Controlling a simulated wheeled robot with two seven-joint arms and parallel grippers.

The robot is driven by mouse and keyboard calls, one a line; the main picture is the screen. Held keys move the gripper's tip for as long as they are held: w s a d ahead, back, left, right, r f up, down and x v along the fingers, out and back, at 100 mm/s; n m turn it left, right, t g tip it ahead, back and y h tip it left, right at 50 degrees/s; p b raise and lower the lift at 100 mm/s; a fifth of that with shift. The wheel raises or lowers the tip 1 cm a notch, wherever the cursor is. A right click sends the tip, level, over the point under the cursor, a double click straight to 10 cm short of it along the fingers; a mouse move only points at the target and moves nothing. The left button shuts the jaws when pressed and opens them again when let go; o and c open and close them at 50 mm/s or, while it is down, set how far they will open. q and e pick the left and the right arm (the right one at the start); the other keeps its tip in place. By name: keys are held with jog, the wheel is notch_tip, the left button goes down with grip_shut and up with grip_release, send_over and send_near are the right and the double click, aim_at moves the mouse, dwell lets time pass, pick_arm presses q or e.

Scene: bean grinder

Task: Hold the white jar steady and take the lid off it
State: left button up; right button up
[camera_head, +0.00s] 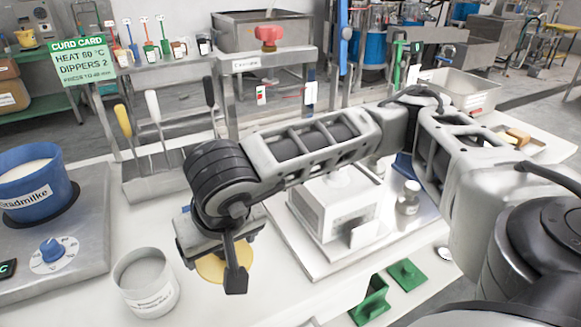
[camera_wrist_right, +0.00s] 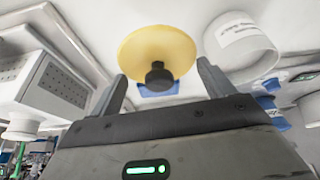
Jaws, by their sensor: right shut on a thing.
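The white jar (camera_head: 148,288) stands upright on the white table at the front left, with its top open. It also shows in the wrist view (camera_wrist_right: 240,48). A round yellow lid (camera_head: 209,268) with a black knob (camera_wrist_right: 158,76) is apart from the jar, to its right in the head view. My right gripper (camera_head: 234,275) is over the lid, shut on it. In the wrist view the fingers stand either side of the knob; the exact contact is unclear. Whether the lid touches the table is hard to tell. My left gripper is not in view, and nothing holds the jar.
A blue pot (camera_head: 38,193) sits on a hotplate at the left. A tool rack (camera_head: 155,185) stands behind. A white machine (camera_head: 335,205) is right of my gripper, with green blocks (camera_head: 408,272) in front. A small bottle (camera_head: 408,198) stands beside the machine.

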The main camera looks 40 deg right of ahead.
jog(key=r+m, duration=0.1)
jog(key=s+r+m, duration=0.1)
jog(key=r, duration=0.1)
jog(key=s+r+m+h+p, duration=0.1)
jog(key=r, duration=0.1)
jog(key=shift+s+m+g, duration=0.1)
jog(key=shift+m+g, duration=0.2)
jog(key=shift+d+r, duration=0.1)
jog(key=shift+m, duration=0.3)
jog(key=w+d+f, duration=0.1)
jog(key=w+f, duration=0.2)
jog(key=w, duration=0.1)
jog(key=w+f, duration=0.3)
jog(key=w, duration=0.1)
jog(key=w+d+f+p, duration=0.1)
jog(key=w+f, duration=0.2)
jog(key=w, duration=0.2)
jog(key=shift+d, duration=0.35)
jog(key=shift+w+f, duration=0.1)
notch_tip(320, 180, down, 3)
jog(key=shift+w+p, duration=0.15)
jog(key=shift+p, duration=0.2)
jog(key=shift+f, duration=0.25)
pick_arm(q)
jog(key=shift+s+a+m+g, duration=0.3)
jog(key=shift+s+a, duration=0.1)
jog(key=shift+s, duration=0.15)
pick_arm(e)
jog(key=shift+f, duration=0.1)
